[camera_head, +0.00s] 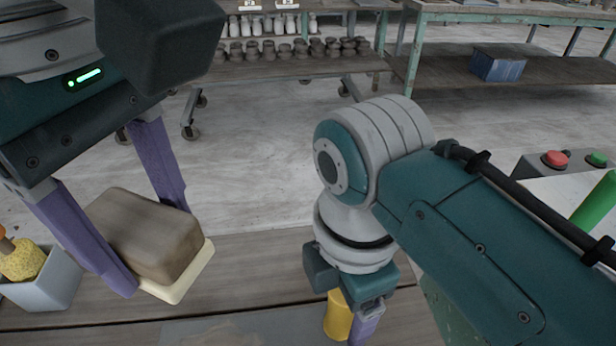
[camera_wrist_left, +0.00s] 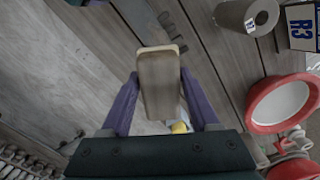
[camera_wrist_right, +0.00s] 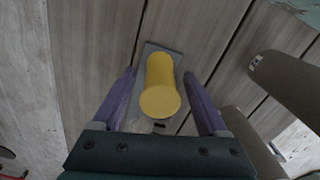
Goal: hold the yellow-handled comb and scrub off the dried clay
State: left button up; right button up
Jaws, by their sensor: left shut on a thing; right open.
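My left gripper (camera_head: 155,248) is shut on a brown wooden block with a pale cream base (camera_head: 190,272), which looks like a scrubbing brush. The block (camera_wrist_left: 158,85) also shows between the purple fingers in the left wrist view. The comb's yellow handle (camera_head: 338,316) is at the bottom of the head view, partly hidden by my right arm. In the right wrist view the handle (camera_wrist_right: 160,85) lies between the spread fingers of my right gripper (camera_wrist_right: 159,75), with gaps on both sides. A flat grey plate (camera_wrist_right: 150,50) shows behind the handle. No clay can be made out on it.
A grey bin (camera_head: 45,285) with a yellow sponge (camera_head: 22,260) stands at the left. A red-rimmed bowl (camera_wrist_left: 312,98), a grey roll (camera_wrist_left: 232,18) and an R3 box (camera_wrist_left: 303,27) show in the left wrist view. A grey cylinder (camera_wrist_right: 290,85) lies right of the comb.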

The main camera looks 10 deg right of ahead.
grip_shut()
dwell(0.7)
